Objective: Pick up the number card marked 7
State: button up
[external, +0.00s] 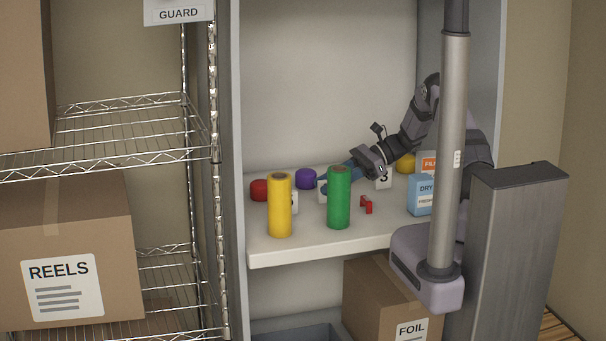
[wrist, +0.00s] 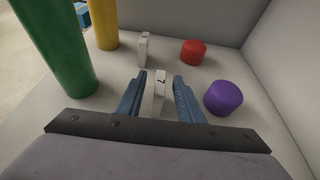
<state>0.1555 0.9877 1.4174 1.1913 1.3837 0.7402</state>
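A white number card (wrist: 159,97) stands between the two blue fingers of my gripper (wrist: 159,77) in the wrist view. A small dark mark on it looks like a 7, seen at a steep angle. The fingers are apart, with a gap on each side of the card. In the external view my gripper (external: 334,185) reaches in from the right, partly hidden behind the green roll (external: 339,198). A white card edge (external: 321,185) shows just left of that roll.
A yellow roll (external: 279,205) stands in front of another card (external: 293,202). Red (wrist: 193,52) and purple (wrist: 223,97) cylinders lie near the fingers. A card marked 3 (external: 384,181), a red part (external: 366,204) and a blue box (external: 421,194) are on the right.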

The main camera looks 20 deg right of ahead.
jog(key=shift+p+x, duration=0.45)
jog(key=shift+x, duration=1.5)
grip_shut()
notch_tip(320, 180, up, 10)
jog(key=b, duration=0.2)
